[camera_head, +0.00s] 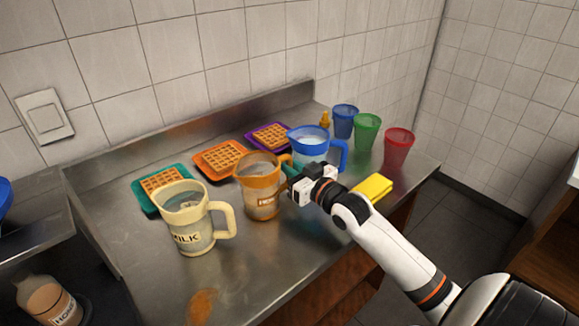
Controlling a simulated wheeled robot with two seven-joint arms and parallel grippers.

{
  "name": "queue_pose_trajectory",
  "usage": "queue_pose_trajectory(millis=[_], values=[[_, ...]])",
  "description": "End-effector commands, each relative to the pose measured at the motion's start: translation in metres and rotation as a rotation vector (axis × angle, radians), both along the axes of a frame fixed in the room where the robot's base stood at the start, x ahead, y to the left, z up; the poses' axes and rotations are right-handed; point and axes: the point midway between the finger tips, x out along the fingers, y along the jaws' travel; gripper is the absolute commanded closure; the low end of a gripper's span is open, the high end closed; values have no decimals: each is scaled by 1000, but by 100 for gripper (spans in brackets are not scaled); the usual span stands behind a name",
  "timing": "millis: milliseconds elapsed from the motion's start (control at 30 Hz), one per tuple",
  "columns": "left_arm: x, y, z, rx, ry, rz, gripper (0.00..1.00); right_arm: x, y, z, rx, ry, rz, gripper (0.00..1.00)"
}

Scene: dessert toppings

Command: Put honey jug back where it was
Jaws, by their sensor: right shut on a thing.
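The orange-brown honey jug (260,190) is upright between the cream milk jug and the blue jug. Its label is partly covered. I cannot tell if its base touches the counter. My right gripper (292,178) is at the jug's right side, shut on its handle; the fingertips are partly hidden. The cream milk jug (186,222) stands to the left with its handle to the right. The blue jug (309,146) stands behind my right gripper. My left gripper is not in view.
Waffles on green (145,204), orange (207,172) and purple (256,146) plates line the back. Blue (345,122), green (367,132) and red (398,147) cups stand at right. A yellow block (373,187) lies near the front edge. An orange patch (203,303) marks the front counter.

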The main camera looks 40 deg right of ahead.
Motion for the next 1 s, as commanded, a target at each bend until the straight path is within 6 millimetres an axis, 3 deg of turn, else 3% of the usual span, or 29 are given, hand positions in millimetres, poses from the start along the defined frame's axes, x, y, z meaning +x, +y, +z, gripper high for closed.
queue_pose_trajectory(millis=[200,233,367,733,1000], values=[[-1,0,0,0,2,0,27,0,0,3,3,-9,1,100],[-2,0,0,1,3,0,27,0,0,-1,0,0,0,82],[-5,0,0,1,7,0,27,0,0,0,0,0,0,62],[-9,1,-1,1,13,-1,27,-5,0,-1,0,1,0,62],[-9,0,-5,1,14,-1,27,-49,-4,-3,-1,5,0,62]])
